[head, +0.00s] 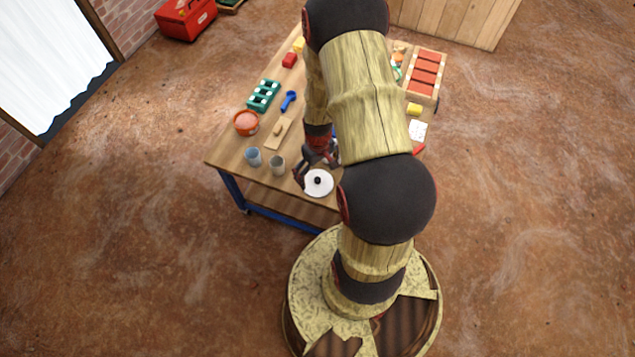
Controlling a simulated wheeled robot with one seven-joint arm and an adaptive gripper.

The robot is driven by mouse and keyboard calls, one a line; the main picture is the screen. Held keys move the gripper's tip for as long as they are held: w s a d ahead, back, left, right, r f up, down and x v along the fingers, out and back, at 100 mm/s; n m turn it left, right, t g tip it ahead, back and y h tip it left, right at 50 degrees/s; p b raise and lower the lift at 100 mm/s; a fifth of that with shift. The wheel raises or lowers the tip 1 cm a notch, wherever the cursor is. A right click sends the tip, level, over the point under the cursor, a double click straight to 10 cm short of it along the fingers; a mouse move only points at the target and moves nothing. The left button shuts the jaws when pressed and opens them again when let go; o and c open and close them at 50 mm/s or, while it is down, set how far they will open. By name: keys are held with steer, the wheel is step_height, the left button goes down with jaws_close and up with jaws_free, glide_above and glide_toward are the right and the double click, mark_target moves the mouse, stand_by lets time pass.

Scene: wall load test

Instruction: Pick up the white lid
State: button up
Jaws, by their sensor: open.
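I cannot tell whether a finger touches the lid. Nothing shows between the fingers.
On the table (232,150) stand a blue-grey cup (253,157), a grey-beige cup (277,165), an orange bowl (246,122), a wooden board (274,139) and a green block with holes (263,95). A crate with red compartments (425,72) is at right. My arm hides the table's middle.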

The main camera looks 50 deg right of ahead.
mark_target(319, 181)
steer(key=f+b, duration=0.3)
steer(key=f, duration=0.4)
steer(key=shift+d+f, duration=0.15)
steer(key=shift+d, duration=0.05)
steer(key=shift+c, duration=0.4)
steer(key=shift+s, duration=0.1)
steer(key=c, duration=1.3)
